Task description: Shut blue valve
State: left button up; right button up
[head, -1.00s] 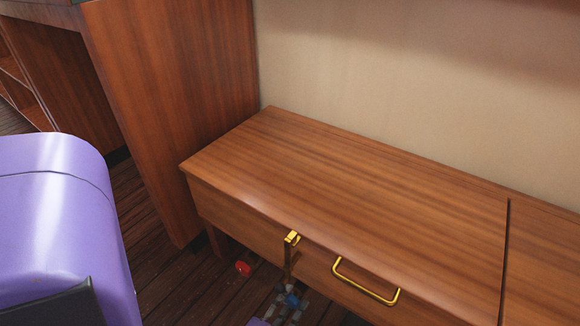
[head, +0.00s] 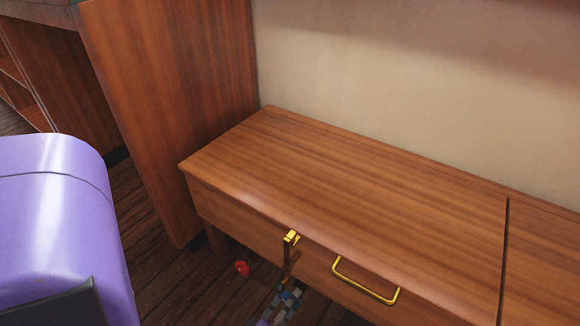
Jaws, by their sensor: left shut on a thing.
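My left gripper (head: 286,297) is low in the head view, below the front of the wooden bench. It is shut on a small blue thing (head: 291,296), which appears to be the blue valve. The fingers hide most of it, so its turn position cannot be told. A small red round valve (head: 242,267) shows to the left of the gripper, low near the floor and apart from it. My right gripper is not in view.
A tall wooden cabinet (head: 175,100) stands to the left. Dark plank floor (head: 165,275) is open left of the bench.

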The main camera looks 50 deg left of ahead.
pick_arm(q)
jog(key=m, duration=0.7)
jog(key=shift+w+r, duration=0.1)
jog(key=m, duration=0.3)
jog(key=shift+d+m, duration=0.15)
jog(key=shift+m, duration=0.25)
jog(key=shift+d+m, duration=0.1)
jog(key=shift+m, duration=1.3)
jog(key=shift+w, duration=0.1)
jog(key=shift+d+f, duration=0.15)
jog(key=shift+f, duration=0.05)
jog(key=o, duration=1)
